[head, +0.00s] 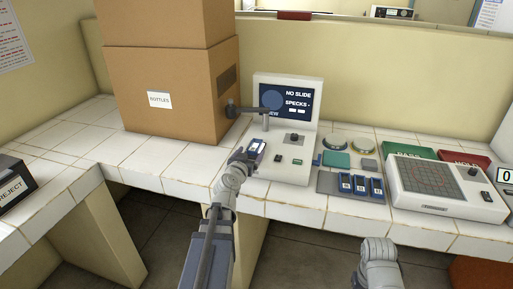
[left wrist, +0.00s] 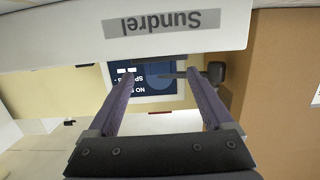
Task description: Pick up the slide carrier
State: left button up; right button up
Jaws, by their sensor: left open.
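Several blue slide carriers with white labels (head: 361,185) stand in a row on a grey tray (head: 327,183) on the tiled bench, right of the viewer. I cannot tell which one is meant. My left gripper (head: 257,147) is at the front left of the white slide viewer (head: 288,172), left of the blue carriers and apart from them. In the left wrist view its two purple fingers (left wrist: 158,92) are spread, with the viewer's screen (left wrist: 150,82) seen between them, upside down. I see nothing held. My right gripper is not visible; only a grey arm part shows at the bottom right.
Stacked cardboard boxes (head: 165,95) stand left of the viewer. Right of it are round dishes (head: 334,143), a teal pad (head: 337,160), a green tray (head: 408,150), a red tray (head: 465,160) and a white gridded device (head: 440,185). A black reject box (head: 14,182) sits far left.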

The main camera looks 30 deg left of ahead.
aim_at(254, 145)
pick_arm(q)
jog(key=shift+x, duration=3.35)
jog(key=shift+r, duration=0.25)
grip_shut()
